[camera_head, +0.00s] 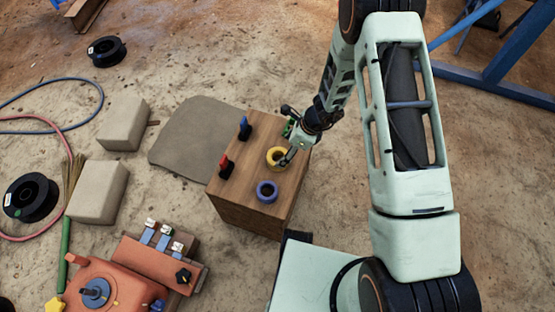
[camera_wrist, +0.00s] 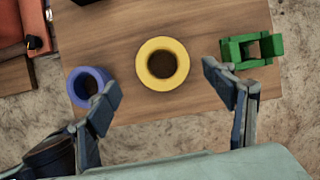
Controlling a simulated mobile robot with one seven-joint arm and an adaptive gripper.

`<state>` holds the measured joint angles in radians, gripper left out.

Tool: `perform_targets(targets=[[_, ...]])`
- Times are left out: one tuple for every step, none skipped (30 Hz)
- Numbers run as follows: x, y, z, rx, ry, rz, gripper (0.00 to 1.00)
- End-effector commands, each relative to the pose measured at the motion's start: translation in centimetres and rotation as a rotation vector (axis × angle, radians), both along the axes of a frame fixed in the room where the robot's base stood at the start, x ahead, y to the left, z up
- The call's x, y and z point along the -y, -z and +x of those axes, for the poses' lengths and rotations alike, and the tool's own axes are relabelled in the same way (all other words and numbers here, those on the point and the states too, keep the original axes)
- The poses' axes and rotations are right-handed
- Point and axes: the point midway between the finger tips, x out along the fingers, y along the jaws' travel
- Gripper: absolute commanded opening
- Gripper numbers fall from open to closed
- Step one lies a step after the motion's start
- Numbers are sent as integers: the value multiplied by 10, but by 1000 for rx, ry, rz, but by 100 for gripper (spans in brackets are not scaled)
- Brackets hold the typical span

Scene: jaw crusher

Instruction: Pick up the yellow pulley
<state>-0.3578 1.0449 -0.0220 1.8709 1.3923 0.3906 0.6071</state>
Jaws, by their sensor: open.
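The yellow pulley (camera_head: 276,158) sits on top of a wooden block (camera_head: 237,191), near its right side. In the wrist view the yellow pulley (camera_wrist: 162,64) is a ring with a dark centre, seen from above, lying between and just beyond my fingertips. My gripper (camera_wrist: 157,95) is open and empty, one finger on each side of the pulley and apart from it. In the head view my gripper (camera_head: 290,152) is above the block's right edge and partly covers the pulley's side. How high the fingertips are above the block is hard to tell.
A blue pulley (camera_wrist: 90,85) overlaps my left finger in the wrist view; it also shows in the head view (camera_head: 267,191). A green bracket (camera_wrist: 252,50) is beside my right finger.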

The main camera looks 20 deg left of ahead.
Motion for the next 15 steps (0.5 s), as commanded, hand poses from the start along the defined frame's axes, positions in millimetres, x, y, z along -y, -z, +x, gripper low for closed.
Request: perform_targets(targets=[[-4,11,0,-1,0,0,76],[-5,15,0,-1,-1,-1,76],[-7,19,0,0,-1,-1,76],[-8,20,1,0,-1,-1,76],[-8,22,1,1,-1,-1,76],[-9,24,1,1,-1,-1,76],[-10,26,1,3,-1,-1,76],[-11,28,1,2,-1,-1,76],[-12,33,1,1,-3,-1,76],[-14,37,1,1,-3,-2,76],[-15,41,2,1,-4,-2,76],[-17,47,2,1,-3,-2,76],[-19,52,3,1,-3,-2,76],[-20,57,3,1,-3,-2,76],[-23,62,3,1,-4,-2,76]])
